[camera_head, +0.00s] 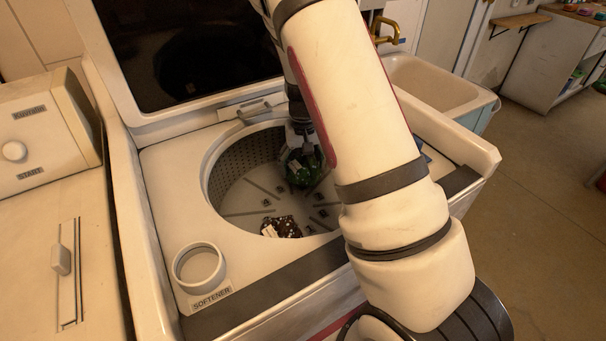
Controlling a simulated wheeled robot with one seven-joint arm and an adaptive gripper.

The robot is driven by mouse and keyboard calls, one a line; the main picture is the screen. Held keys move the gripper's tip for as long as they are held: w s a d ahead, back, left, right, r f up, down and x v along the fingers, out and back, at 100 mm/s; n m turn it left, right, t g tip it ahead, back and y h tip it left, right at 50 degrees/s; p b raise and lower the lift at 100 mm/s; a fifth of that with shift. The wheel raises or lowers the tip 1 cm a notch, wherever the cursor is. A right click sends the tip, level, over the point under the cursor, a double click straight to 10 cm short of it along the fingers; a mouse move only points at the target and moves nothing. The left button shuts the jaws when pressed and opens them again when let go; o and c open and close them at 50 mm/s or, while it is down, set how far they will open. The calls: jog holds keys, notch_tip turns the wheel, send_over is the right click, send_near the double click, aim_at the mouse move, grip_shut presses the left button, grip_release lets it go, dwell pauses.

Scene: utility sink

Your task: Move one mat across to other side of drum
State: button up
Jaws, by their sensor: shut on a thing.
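The drum (240,160) is the round perforated opening in the top of a white washing machine. My gripper (302,160) reaches down into the drum at its far right side, partly hidden by my own arm. It is shut on a bunched dark green thing (303,175), which looks like a mat. Whether the green mat touches the drum floor or wall I cannot tell. A dark brown mat (281,227) with pale spots lies crumpled on the drum floor at the near side, apart from my gripper. My arm hides the right part of the drum.
The open lid (185,50) stands up behind the drum. A softener cup (199,266) is at the front left of the rim. A control panel (45,135) is at the left. A blue item (424,156) shows partly behind my arm. A sink (430,85) stands behind right.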

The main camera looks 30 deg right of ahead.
aim_at(303, 174)
jog(key=shift+f, duration=1.7)
jog(key=o, duration=1.4)
jog(key=shift+f, duration=0.15)
